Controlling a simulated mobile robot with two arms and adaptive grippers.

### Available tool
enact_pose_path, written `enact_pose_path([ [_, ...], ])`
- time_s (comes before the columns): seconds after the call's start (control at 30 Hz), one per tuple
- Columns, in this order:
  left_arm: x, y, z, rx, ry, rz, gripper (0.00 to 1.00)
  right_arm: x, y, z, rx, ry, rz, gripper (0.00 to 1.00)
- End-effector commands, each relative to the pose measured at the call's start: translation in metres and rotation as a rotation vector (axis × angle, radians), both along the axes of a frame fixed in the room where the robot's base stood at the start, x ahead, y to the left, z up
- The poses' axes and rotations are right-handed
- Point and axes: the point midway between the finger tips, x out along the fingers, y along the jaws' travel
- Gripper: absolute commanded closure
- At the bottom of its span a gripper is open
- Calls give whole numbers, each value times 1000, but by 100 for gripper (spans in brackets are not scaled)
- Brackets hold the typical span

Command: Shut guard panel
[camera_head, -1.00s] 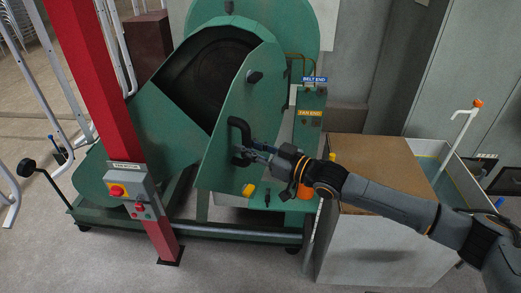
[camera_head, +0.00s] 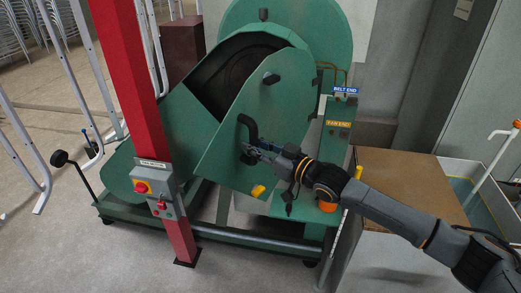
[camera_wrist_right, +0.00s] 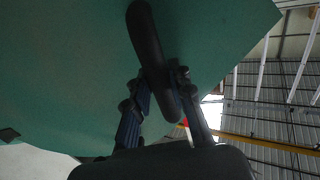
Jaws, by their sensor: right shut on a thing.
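The guard panel (camera_head: 285,108) is a flat green plate on the front of the green machine (camera_head: 170,140). It stands partly open, with a dark opening (camera_head: 230,72) showing at its upper left. A black bar handle (camera_head: 247,125) sits on its face, with a small black knob (camera_head: 271,78) above. My right gripper (camera_head: 252,152) is shut on the handle's lower part. In the right wrist view, the fingers (camera_wrist_right: 158,95) lie on both sides of the black handle (camera_wrist_right: 146,35), against the green panel (camera_wrist_right: 65,60). My left gripper is out of view.
A red post (camera_head: 130,75) with a switch box (camera_head: 156,188) stands in front of the machine's left part. A brown-topped box (camera_head: 410,180) is below my right arm. An orange item (camera_head: 327,206) and a yellow piece (camera_head: 258,191) are near the gripper. Floor is clear at lower left.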

Motion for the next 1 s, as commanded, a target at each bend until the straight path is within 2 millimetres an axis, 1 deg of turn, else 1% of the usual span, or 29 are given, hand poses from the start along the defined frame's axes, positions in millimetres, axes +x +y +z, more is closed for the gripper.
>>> enact_pose_path([
  [0.03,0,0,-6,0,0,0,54,5,6,2,7,-8,3,100],
  [0.7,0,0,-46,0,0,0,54,55,57,2,5,-6,1,100],
  [0.83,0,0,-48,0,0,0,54,60,61,3,4,-6,0,100],
  [1.0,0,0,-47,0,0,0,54,60,62,4,4,-4,1,100],
])
